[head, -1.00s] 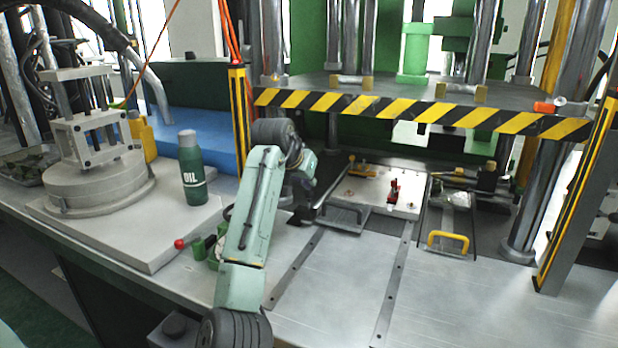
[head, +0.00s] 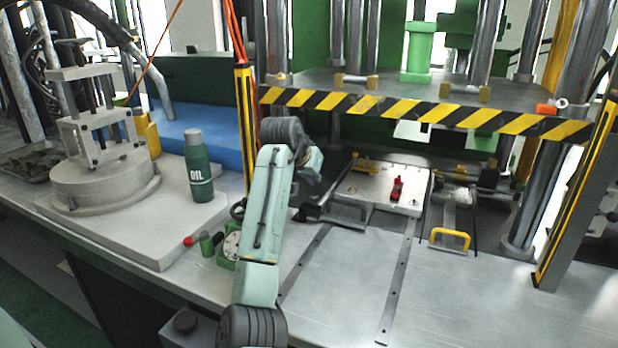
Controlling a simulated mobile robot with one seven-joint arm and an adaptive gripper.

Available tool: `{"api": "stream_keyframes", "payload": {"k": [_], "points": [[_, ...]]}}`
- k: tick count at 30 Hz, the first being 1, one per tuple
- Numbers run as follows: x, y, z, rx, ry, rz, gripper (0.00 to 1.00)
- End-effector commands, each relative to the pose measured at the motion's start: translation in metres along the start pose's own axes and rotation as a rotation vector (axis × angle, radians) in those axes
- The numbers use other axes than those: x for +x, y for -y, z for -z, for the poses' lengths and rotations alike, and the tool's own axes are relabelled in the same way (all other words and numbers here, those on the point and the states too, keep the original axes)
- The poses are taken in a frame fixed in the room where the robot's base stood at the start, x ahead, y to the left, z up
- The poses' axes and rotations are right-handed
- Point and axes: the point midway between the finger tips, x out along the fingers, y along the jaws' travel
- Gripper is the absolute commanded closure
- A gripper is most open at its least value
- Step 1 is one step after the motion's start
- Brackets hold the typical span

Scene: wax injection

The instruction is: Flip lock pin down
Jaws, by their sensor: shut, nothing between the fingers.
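A small red upright piece (head: 397,188), which looks like the lock pin, stands on the pale mold plate (head: 375,192) under the press. Its exact tilt is too small to tell. An orange pin with a pale ring (head: 547,108) sits on the right end of the striped press edge. My gripper (head: 309,212) is dark and small, left of the mold plate, and apart from both pieces. It is shut and empty. My arm hides part of the bench around it.
A yellow handle (head: 449,238) stands right of the mold plate. The striped press platen (head: 410,108) overhangs the plate, with a steel column (head: 530,205) to its right. A green oil bottle (head: 196,165) stands at left. The front metal bench (head: 350,280) is clear.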

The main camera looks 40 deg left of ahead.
Motion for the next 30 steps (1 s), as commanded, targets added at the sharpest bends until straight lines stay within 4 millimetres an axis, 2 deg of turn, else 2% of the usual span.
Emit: {"api": "stream_keyframes", "payload": {"k": [1,3,9,15,20,30], "points": [[-0.011,-0.005,0.016,0.001,-0.001,-0.003,1.0],[-0.021,-0.003,0.005,0.001,-0.006,0.001,1.0],[-0.068,-0.003,0.005,0.003,-0.005,0.001,1.0],[-0.096,-0.003,0.007,0.001,-0.005,0.001,1.0],[-0.104,-0.003,0.007,0.001,-0.002,0.0,1.0],[-0.104,-0.003,0.007,0.001,-0.002,0.0,1.0]]}}
